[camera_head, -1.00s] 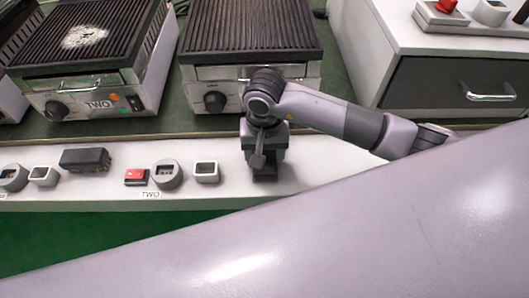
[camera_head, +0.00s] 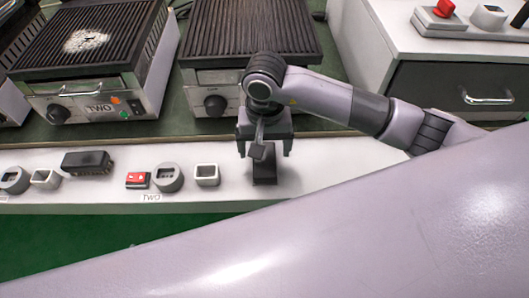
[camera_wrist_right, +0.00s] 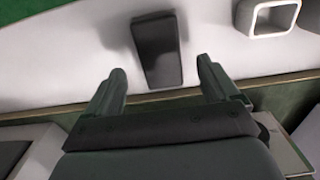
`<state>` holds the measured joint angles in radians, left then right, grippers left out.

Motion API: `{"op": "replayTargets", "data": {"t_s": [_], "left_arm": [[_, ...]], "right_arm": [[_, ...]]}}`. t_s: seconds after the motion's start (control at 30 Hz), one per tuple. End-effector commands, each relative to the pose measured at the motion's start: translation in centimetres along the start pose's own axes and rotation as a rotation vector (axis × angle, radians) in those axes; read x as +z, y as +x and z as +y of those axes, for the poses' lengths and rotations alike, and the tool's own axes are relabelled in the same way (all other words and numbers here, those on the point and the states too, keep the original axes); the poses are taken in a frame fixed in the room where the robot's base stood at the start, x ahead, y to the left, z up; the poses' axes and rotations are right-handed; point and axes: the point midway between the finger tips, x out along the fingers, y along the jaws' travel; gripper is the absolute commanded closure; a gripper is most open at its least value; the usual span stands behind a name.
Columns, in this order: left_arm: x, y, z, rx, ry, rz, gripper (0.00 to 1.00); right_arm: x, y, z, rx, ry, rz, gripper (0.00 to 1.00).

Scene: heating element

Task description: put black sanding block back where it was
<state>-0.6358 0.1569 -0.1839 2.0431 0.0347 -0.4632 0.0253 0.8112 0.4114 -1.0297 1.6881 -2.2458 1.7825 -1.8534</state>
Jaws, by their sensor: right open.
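A black sanding block (camera_head: 265,174) stands on the white ledge below my right gripper (camera_head: 264,151) in the head view. The gripper is open, its fingers spread to either side with nothing between the tips. In the right wrist view the black block (camera_wrist_right: 157,50) rests on the white surface beyond the open fingertips of the right gripper (camera_wrist_right: 161,70), apart from them. In the head view the gripper hides part of the block's upper end. My left gripper does not show.
Left along the ledge (camera_head: 325,170) are a white square-holed piece (camera_head: 207,175), a round grey piece (camera_head: 168,178), a red switch (camera_head: 137,180) and another dark block (camera_head: 87,162). Two ridged grills (camera_head: 90,45) (camera_head: 250,30) stand behind. A drawer unit (camera_head: 450,85) is at the right.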

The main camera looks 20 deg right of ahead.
Motion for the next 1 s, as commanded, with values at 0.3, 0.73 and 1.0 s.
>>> {"op": "replayTargets", "data": {"t_s": [0.3, 0.73, 1.0], "left_arm": [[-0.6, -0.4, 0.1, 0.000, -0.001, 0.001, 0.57], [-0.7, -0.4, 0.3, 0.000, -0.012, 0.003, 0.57], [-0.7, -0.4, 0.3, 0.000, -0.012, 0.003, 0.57]], "right_arm": [[-0.1, -6.3, 0.0, 0.000, 0.000, 0.003, 0.12], [0.0, -7.7, 0.0, 0.000, 0.001, -0.001, 0.12], [0.0, -7.7, 0.0, 0.000, 0.001, -0.001, 0.12]]}}
